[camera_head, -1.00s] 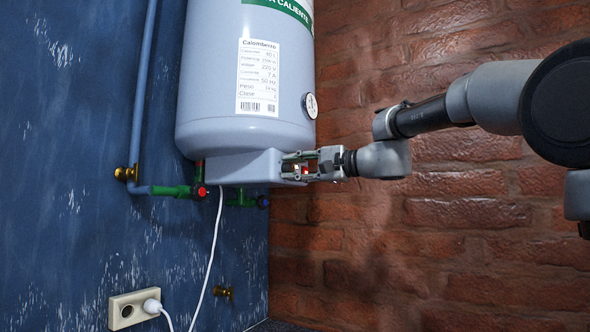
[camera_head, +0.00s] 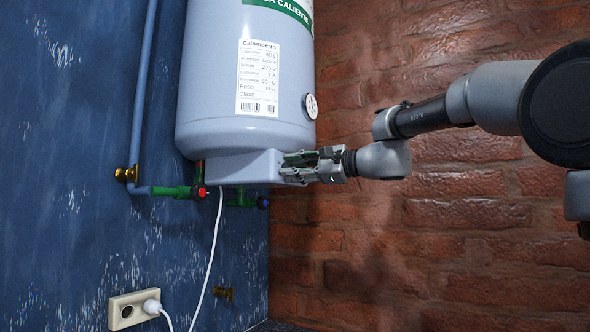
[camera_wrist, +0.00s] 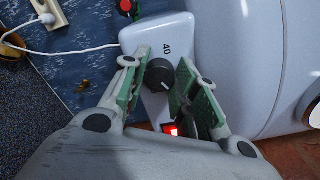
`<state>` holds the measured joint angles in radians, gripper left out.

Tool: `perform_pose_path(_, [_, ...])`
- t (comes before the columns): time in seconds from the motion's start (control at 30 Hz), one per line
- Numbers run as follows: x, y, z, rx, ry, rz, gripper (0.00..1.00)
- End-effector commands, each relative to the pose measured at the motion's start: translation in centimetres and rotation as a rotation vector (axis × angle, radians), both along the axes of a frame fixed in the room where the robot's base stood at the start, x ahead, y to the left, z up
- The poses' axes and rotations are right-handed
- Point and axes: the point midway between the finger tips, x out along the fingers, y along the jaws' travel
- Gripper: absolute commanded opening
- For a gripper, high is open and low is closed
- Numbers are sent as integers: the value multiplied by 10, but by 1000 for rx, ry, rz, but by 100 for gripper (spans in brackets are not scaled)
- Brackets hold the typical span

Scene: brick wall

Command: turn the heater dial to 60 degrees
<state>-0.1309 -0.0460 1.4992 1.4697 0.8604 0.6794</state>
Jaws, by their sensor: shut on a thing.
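The heater dial (camera_wrist: 160,75) is a dark round knob on the pale control box (camera_head: 245,166) under the water heater (camera_head: 245,75). A printed "40" (camera_wrist: 167,49) stands beside the dial in the wrist view. My gripper (camera_head: 290,170) is at the box's right face, and in the wrist view its green-padded fingers stand on either side of the dial. It is shut on the dial. The fingers hide the dial in the head view. I cannot read the dial's pointer exactly.
A lit red switch (camera_wrist: 170,129) sits on the box close to the fingers. A round gauge (camera_head: 310,105) is on the tank above. Pipes with a red valve (camera_head: 201,191) and a blue valve (camera_head: 263,202) run below. The brick wall (camera_head: 450,230) is to the right.

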Motion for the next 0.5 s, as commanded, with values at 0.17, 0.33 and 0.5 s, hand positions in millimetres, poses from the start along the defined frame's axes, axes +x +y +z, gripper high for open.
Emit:
perform_pose_path(0.17, [0,0,-2,-3,2,0,5])
perform_pose_path(0.33, [0,0,-2,-2,2,-1,47])
perform_pose_path(0.5, [0,0,-1,-1,1,0,52])
